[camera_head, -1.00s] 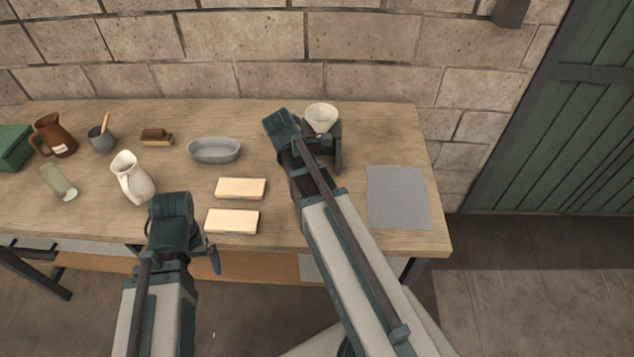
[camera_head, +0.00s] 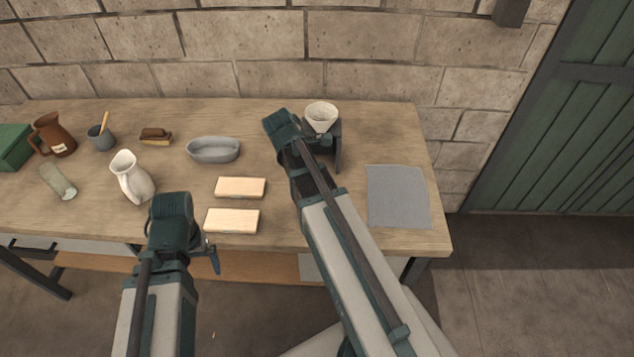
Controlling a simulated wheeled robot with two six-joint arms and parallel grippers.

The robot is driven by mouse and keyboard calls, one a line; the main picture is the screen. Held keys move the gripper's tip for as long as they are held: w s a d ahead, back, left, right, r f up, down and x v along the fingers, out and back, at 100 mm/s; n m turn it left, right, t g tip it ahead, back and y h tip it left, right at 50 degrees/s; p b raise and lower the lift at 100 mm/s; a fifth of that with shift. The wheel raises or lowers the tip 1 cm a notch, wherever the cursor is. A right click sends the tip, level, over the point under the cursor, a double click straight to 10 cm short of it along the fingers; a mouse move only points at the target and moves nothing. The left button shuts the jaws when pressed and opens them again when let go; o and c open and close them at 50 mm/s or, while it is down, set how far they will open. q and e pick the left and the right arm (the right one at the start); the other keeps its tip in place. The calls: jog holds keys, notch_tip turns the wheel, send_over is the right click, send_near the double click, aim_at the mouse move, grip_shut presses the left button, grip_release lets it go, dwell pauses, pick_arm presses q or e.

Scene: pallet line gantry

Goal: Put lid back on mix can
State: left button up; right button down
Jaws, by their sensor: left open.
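I cannot make out a mix can or its lid for certain. A small grey cup (camera_head: 103,139) with a wooden-handled tool in it stands at the back left of the bench, with no lid on it. My left gripper (camera_head: 212,256) is open at the bench's front edge, in front of the two pale blocks and mostly hidden by its own wrist. My right arm reaches over the bench to the funnel stand. Its wrist (camera_head: 284,128) is left of the white funnel (camera_head: 321,117), and its jaws are hidden.
Two pale blocks (camera_head: 240,187) lie mid-bench, with a grey oval tub (camera_head: 213,150) behind. A grey cloth (camera_head: 398,197) lies right.

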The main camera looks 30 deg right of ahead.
jog(key=shift+c, duration=1.4)
grip_release()
jog(key=shift+r, duration=0.15)
jog(key=shift+r+p, duration=1.35)
jog(key=shift+p, duration=0.15)
jog(key=shift+r+p, duration=2.05)
jog(key=shift+r, duration=0.05)
jog(key=shift+f, duration=0.1)
grip_shut()
